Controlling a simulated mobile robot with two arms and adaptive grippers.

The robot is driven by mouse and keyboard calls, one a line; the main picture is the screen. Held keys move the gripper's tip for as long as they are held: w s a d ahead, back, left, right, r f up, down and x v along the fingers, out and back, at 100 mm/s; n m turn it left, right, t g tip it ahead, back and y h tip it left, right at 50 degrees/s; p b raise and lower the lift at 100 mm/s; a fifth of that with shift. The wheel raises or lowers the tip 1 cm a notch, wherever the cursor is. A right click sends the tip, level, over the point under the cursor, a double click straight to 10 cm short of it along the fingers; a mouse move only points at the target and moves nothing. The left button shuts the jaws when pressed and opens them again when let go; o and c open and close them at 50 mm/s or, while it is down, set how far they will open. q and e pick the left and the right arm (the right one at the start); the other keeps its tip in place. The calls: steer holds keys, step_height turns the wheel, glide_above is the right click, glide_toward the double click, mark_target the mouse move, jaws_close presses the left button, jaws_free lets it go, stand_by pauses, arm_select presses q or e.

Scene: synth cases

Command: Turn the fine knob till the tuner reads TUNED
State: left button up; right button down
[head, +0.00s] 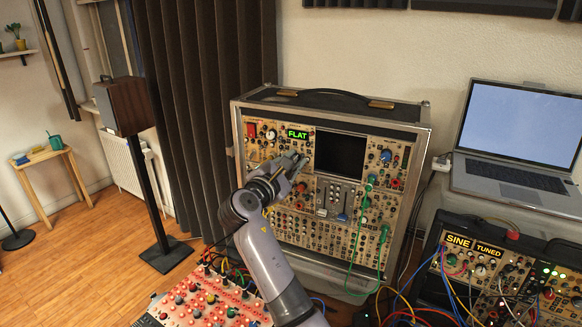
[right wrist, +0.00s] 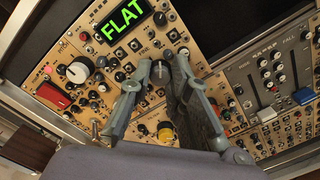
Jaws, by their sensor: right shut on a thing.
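The tuner display (head: 298,134) in the tall case reads FLAT in green. It also reads FLAT in the right wrist view (right wrist: 124,20). My right gripper (head: 297,160) reaches the panel just below the display. In the right wrist view, its fingertips (right wrist: 160,68) are shut on a small dark knob (right wrist: 160,71), one on each side. My left gripper is not in view.
A larger white-capped knob (right wrist: 78,71) and a red switch (right wrist: 53,95) sit left of the gripper. A yellow knob (right wrist: 166,132) lies close below. Green cables (head: 366,205) hang at right.

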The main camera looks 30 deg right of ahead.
steer(key=shift+f+m+b, duration=0.1)
steer(key=shift+m+b, duration=1)
steer(key=shift+m, duration=1)
steer(key=c, duration=1.5)
jaws_free()
steer(key=v, duration=0.7)
steer(key=shift+s+a, duration=0.15)
steer(key=shift+s, duration=0.05)
